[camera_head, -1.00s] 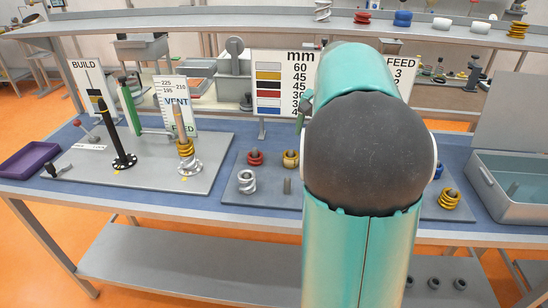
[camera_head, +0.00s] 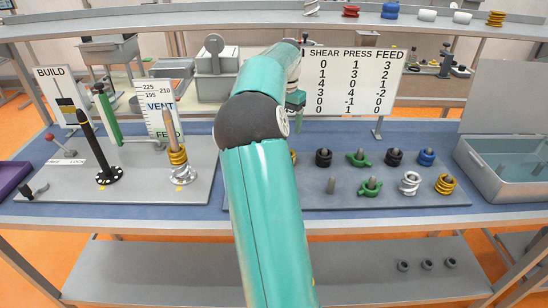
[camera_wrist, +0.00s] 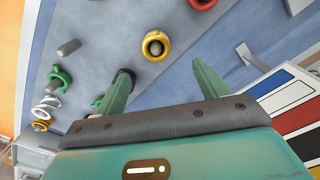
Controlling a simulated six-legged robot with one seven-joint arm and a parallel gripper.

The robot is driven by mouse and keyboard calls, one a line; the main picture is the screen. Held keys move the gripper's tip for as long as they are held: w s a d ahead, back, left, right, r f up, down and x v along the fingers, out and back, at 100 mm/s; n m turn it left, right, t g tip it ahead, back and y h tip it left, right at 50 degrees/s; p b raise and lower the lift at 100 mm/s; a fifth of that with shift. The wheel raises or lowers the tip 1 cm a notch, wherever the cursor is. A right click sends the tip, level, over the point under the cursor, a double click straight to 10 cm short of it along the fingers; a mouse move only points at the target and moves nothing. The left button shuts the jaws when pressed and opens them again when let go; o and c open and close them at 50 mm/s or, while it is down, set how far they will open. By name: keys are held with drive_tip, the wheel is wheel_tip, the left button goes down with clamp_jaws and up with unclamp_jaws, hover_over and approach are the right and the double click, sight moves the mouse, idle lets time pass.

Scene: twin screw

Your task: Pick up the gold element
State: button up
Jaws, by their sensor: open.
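A gold ring-like element (camera_wrist: 155,45) sits around a peg in the wrist view, a little beyond the gap between my fingertips. My gripper (camera_wrist: 162,78) is open and empty, its two green fingers apart from the gold element. In the head view the gold element beside my arm (camera_head: 293,156) is mostly hidden by the arm. A gold coil (camera_head: 445,184) stands at the right end of the grey parts board, and it also shows at the left of the wrist view (camera_wrist: 40,126). Another gold coil (camera_head: 177,155) is around the post on the left board.
The parts board (camera_head: 400,199) also holds black, green, blue and white elements and a bare peg (camera_head: 331,185). A black element (camera_wrist: 127,73) is close behind my left finger in the wrist view. Signs and a grey bin (camera_head: 505,180) stand nearby.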

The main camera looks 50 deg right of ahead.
drive_tip(key=f, duration=1.4)
drive_tip(key=shift+s+d, duration=0.3)
drive_tip(key=shift+s, duration=0.1)
drive_tip(key=shift+c, duration=0.4)
drive_tip(key=shift+r, duration=0.1)
drive_tip(key=c, duration=1.2)
drive_tip(key=shift+o, duration=0.2)
